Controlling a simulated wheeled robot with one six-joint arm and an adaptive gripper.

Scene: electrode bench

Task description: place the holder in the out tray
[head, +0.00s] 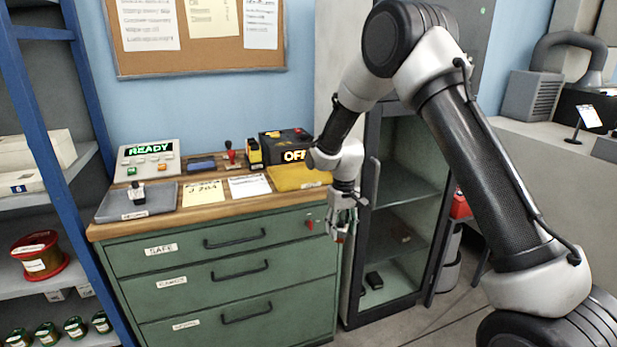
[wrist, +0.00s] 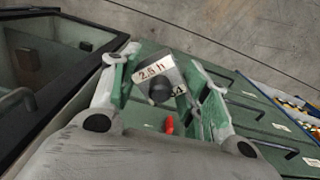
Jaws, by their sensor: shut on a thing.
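My gripper (head: 341,230) hangs in front of the bench's right end, beside the glass cabinet. In the wrist view my gripper (wrist: 163,95) is shut on a metal block-shaped holder (wrist: 152,72). The holder has a dark round knob and a white label reading "2.5 h". It is held clear of any surface, between the green finger pads. In the head view it is too small to make out clearly. A grey tray (head: 112,206) lies at the left of the wooden bench top; its label is too small to read. A small black-and-white piece (head: 137,192) stands in it.
A READY panel (head: 148,160), an OFF box (head: 288,146), a yellow mat (head: 299,178) and papers (head: 204,193) occupy the bench top. The green drawer cabinet (head: 222,287) is below. The glass-door cabinet (head: 402,215) stands close right. Blue shelf posts (head: 42,150) rise left.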

